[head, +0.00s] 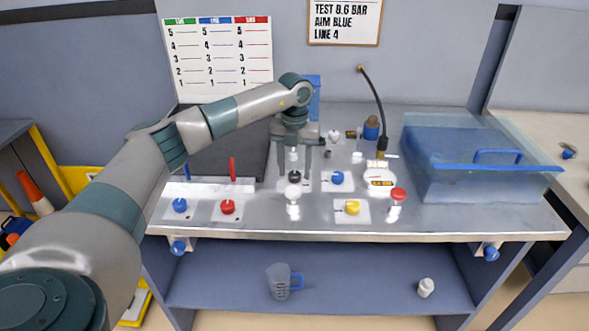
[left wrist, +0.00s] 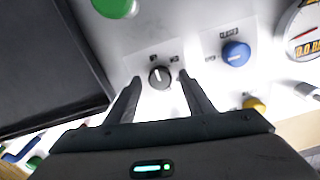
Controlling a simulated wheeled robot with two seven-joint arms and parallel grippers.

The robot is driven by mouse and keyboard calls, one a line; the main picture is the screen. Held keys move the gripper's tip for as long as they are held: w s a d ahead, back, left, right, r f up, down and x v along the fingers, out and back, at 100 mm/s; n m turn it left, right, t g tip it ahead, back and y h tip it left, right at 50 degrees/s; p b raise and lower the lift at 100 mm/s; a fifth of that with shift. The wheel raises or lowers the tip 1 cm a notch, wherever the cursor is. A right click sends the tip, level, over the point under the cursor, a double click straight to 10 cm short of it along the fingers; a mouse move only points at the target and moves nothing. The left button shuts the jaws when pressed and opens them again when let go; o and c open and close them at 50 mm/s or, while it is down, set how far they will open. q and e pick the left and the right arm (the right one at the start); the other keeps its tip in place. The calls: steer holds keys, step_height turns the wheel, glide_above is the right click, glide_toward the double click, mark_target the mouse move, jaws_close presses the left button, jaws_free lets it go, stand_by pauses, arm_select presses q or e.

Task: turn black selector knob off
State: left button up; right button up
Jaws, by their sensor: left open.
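The black selector knob (head: 294,176) sits on a pale plate on the bench's control area. In the left wrist view the black knob (left wrist: 160,76) is round, with a white pointer line standing nearly upright, between two small labels too small to read. My left gripper (head: 294,170) points down over the knob. In the left wrist view its two fingers (left wrist: 158,80) are spread on either side of the knob, and a pale gap shows between each fingertip and the knob. It holds nothing. My right gripper is not in view.
A blue button (head: 337,177), a yellow knob (head: 352,207), a red knob (head: 227,207) and a blue knob (head: 180,205) surround it. A red mushroom button (head: 398,194) and a gauge (head: 379,176) stand to the right. A clear blue tank (head: 470,165) fills the right side.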

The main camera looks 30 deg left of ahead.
arm_select(q)
step_height(320, 180, up, 8)
steer(key=shift+f+b, duration=0.15)
steer(key=shift+b, duration=0.65)
step_height(320, 180, up, 9)
steer(key=b, duration=0.1)
glide_above(295, 174)
steer(key=shift+a+r, duration=0.1)
steer(key=shift+r, duration=0.1)
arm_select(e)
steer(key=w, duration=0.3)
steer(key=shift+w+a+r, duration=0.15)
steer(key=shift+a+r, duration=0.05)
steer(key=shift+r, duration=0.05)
